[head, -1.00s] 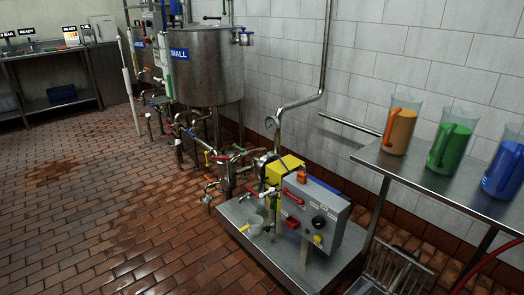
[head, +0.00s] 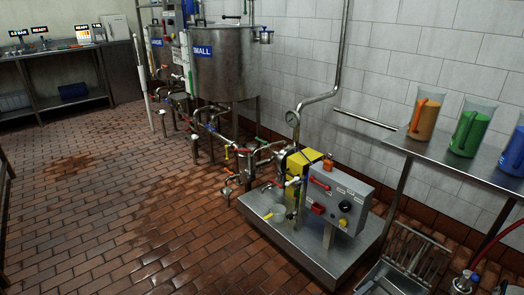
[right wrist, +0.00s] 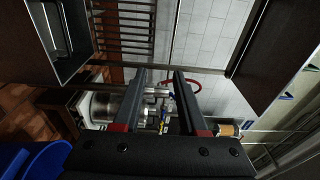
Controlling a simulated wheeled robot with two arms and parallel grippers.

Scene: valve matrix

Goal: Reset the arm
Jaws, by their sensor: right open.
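My right gripper (right wrist: 158,76) shows in the right wrist view as two dark parallel fingers with red patches near their bases. They stand apart with nothing between them. Behind them are a shiny metal cylinder (right wrist: 133,106) and small metal fittings, with a red hose (right wrist: 182,84) beyond. I cannot make out either gripper in the head view. My left gripper does not show.
A grey control box (head: 337,200) stands on a steel platform (head: 325,262). Orange (head: 424,117), green (head: 470,133) and blue (head: 515,152) jugs stand on a steel shelf at right. A labelled tank (head: 222,65) and piping stand behind. Tiled floor (head: 120,210) at left is clear.

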